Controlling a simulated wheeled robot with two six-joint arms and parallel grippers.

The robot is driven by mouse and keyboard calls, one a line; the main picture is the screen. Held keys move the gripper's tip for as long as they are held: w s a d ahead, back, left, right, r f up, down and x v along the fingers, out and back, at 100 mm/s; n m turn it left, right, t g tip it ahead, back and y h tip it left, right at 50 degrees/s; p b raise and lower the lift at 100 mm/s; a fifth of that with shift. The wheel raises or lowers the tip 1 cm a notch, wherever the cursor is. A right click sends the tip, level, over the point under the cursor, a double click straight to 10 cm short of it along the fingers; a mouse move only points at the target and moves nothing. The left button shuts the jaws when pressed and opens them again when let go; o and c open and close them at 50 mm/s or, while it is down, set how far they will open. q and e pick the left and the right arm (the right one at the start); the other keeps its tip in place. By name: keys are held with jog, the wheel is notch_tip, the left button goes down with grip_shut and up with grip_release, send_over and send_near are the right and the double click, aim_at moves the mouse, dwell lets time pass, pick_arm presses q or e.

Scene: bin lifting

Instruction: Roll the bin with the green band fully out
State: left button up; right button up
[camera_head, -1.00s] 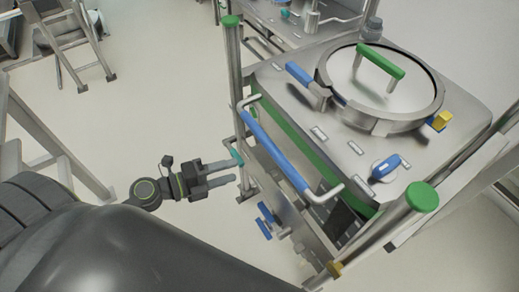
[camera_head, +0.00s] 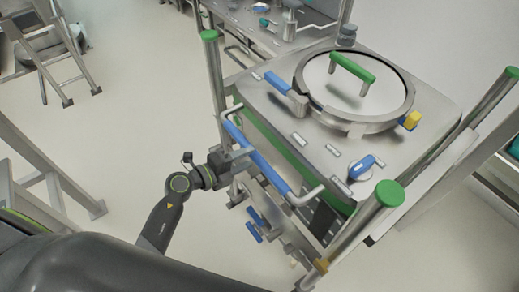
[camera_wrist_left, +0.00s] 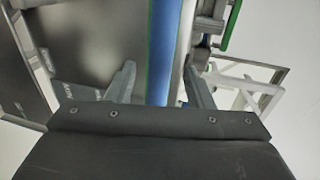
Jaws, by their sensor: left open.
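The metal bin (camera_head: 275,110) has a round lid with a green handle, and a green band (camera_head: 301,166) runs along its side below the top. A blue handle bar (camera_head: 256,153) stands out from that near side. It stands between upright posts of a metal frame. In the left wrist view the open fingers (camera_wrist_left: 160,88) stand on either side of the blue bar (camera_wrist_left: 161,50), with gaps visible. My right gripper is not in view.
Posts with green caps stand at the bin's left (camera_head: 210,36) and near right (camera_head: 389,193). Blue pedals (camera_head: 254,232) show low on the near side. A step ladder (camera_head: 45,50) is at the far left. The floor left of the bin is clear.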

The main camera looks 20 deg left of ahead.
pick_arm(q)
jog(key=x, duration=0.5)
jog(key=shift+w+d+f, duration=0.1)
jog(key=shift+w+d, duration=0.1)
jog(key=shift+w, duration=0.05)
jog(key=shift+c, duration=0.5)
grip_shut()
